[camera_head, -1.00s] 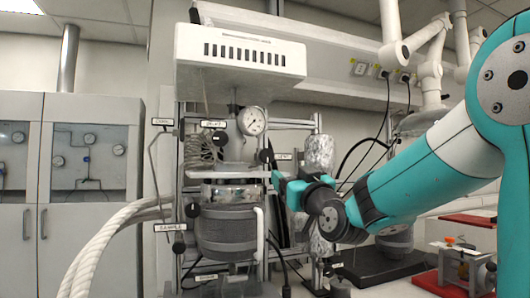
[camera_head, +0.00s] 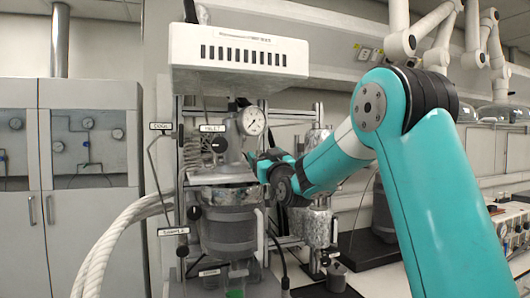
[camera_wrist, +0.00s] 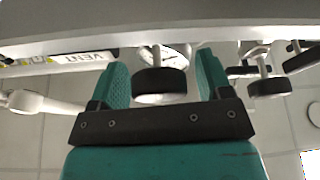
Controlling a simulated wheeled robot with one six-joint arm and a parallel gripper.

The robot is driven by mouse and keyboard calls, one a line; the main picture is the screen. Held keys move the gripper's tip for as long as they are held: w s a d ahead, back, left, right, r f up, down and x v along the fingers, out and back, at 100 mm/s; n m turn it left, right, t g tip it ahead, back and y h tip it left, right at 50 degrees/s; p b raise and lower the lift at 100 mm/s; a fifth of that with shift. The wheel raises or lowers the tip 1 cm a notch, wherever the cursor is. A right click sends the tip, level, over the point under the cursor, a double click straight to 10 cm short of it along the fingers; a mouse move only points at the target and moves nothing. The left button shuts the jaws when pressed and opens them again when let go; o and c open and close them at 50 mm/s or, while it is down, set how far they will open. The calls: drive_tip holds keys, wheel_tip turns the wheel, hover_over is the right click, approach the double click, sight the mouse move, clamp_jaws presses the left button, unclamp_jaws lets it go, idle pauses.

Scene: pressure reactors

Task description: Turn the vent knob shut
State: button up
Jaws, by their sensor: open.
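My gripper (camera_wrist: 162,64) is open in the wrist view, with one teal finger on each side of a round black knob (camera_wrist: 160,86). The knob sits on a short metal stem beside a white label reading VENT (camera_wrist: 84,58), so it looks like the vent knob. Gaps show between the knob and both fingers. In the head view my gripper (camera_head: 262,160) is at the right side of the reactor (camera_head: 228,228), just below the pressure gauge (camera_head: 252,121). There the vent knob is hidden or too small to make out.
A second black knob (camera_wrist: 268,86) is just right of my right finger in the wrist view. In the head view a black knob (camera_head: 219,145) sits below the INLET label (camera_head: 212,128), and a foil-wrapped column (camera_head: 318,225) stands right of the reactor. Thick white hoses (camera_head: 110,245) run at left.

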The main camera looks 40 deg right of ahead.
drive_tip(key=c, duration=0.9)
drive_tip(key=shift+c, duration=0.2)
